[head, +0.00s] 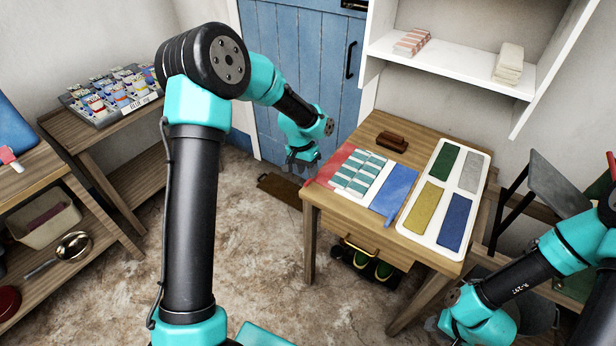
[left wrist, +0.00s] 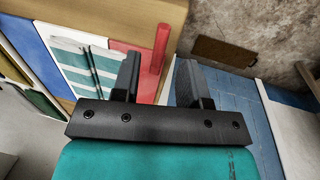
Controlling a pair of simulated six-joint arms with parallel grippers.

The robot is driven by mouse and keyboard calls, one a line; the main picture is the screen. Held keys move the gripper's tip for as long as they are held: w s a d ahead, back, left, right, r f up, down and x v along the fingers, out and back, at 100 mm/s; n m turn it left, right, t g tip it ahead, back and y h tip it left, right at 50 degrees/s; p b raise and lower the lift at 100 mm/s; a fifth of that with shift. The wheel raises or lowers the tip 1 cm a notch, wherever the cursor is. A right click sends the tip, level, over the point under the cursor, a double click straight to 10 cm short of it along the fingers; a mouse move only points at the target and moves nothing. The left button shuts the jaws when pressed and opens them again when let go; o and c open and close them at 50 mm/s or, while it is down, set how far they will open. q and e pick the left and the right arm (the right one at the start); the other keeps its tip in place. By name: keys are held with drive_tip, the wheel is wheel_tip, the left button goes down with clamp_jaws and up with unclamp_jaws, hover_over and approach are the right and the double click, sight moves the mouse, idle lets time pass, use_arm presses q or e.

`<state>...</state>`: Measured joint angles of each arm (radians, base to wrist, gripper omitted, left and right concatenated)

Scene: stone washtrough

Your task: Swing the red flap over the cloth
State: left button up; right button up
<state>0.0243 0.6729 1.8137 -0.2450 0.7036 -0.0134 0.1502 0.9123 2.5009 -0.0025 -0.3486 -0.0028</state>
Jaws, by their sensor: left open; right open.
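The red flap (head: 333,166) lies spread out flat at the left end of the table, beside the teal-and-white striped cloth (head: 359,173). A blue flap (head: 394,188) lies on the cloth's other side. The left wrist view shows the red flap (left wrist: 124,62) with a raised red strip (left wrist: 158,48) along its outer edge, and the folded cloth (left wrist: 88,62). My left gripper (head: 301,163) is open and empty just off the table's left edge, close to that strip. Its fingers (left wrist: 160,80) point toward the strip's end. My right gripper (head: 434,323) is low beside the table's front right, partly hidden.
A white board (head: 407,222) with green, grey, yellow and blue panels fills the table's right side. A brown wooden block (head: 392,141) sits at the back. A white shelf (head: 450,73) hangs behind. The floor left of the table is mostly clear.

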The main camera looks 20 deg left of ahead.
use_arm(q)
drive_tip(key=shift+d+f, duration=0.15)
drive_tip(key=shift+f, duration=0.6)
drive_tip(key=shift+d+f, duration=0.15)
drive_tip(key=shift+f, duration=0.6)
clamp_jaws()
